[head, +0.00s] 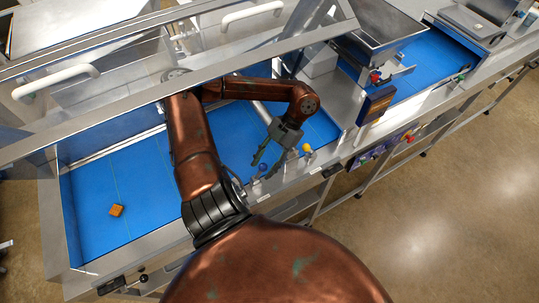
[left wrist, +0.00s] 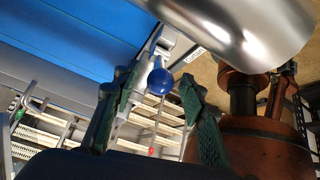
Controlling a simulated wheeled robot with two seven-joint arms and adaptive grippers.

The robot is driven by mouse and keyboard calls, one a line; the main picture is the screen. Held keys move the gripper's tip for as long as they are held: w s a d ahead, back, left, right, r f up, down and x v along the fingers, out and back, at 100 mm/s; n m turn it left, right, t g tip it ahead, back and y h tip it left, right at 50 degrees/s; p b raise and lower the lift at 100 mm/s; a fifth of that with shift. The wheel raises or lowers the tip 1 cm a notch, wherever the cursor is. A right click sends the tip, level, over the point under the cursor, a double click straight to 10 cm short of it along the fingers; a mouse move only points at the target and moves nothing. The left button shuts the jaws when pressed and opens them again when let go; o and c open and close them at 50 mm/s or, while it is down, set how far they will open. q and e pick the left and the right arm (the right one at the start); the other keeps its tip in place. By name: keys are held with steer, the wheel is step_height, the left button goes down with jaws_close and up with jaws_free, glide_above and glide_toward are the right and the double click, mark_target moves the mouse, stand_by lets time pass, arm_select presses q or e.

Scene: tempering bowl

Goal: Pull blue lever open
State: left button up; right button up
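The blue lever is a blue ball knob (head: 262,168) on a short metal stem at the front rim of the conveyor machine. In the left wrist view, the blue ball (left wrist: 160,82) shows between the two green finger tips, with a gap on both sides. My left gripper (head: 268,158) is open, its fingers pointing down toward the blue knob from above. I see no contact with the knob. The right gripper is not in view.
A yellow ball knob (head: 307,148) stands on the same rim, to the right of the blue one. An orange-brown block (head: 116,210) lies on the blue belt (head: 90,195). A metal hopper (head: 380,30) stands farther right. The floor (head: 450,200) in front is clear.

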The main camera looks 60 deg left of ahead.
arm_select(q)
steer(key=v, duration=1.1)
steer(key=shift+r, duration=0.15)
steer(key=shift+w, duration=0.1)
steer(key=shift+d, duration=0.1)
